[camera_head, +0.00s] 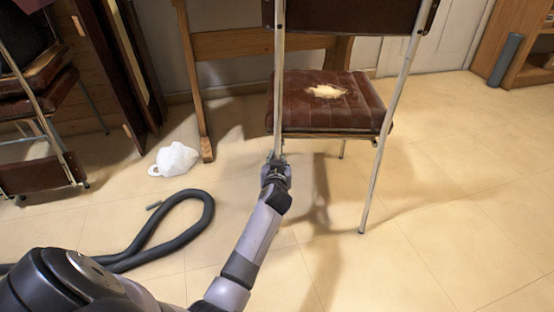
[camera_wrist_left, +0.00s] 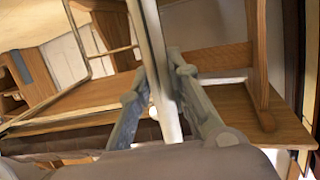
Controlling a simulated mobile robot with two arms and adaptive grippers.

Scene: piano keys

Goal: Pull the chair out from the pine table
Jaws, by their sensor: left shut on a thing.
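The chair (camera_head: 335,115) has a brown padded seat with a torn pale patch, a brown backrest (camera_head: 350,14) and thin metal legs. It stands on the floor with its back toward me. My left gripper (camera_head: 275,162) is shut on the chair's left rear metal leg, below seat height. In the left wrist view the metal leg (camera_wrist_left: 160,60) runs between the two fingers (camera_wrist_left: 165,100). The pine table (camera_head: 232,43) is behind the chair, its wooden leg to the left of the seat; it also shows in the left wrist view (camera_wrist_left: 90,97). My right gripper is out of view.
A black hose (camera_head: 190,232) lies curved on the floor at left. More brown chairs (camera_head: 38,90) stand at far left. A grey cylinder (camera_head: 505,60) stands by a wooden shelf. The floor at right is clear.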

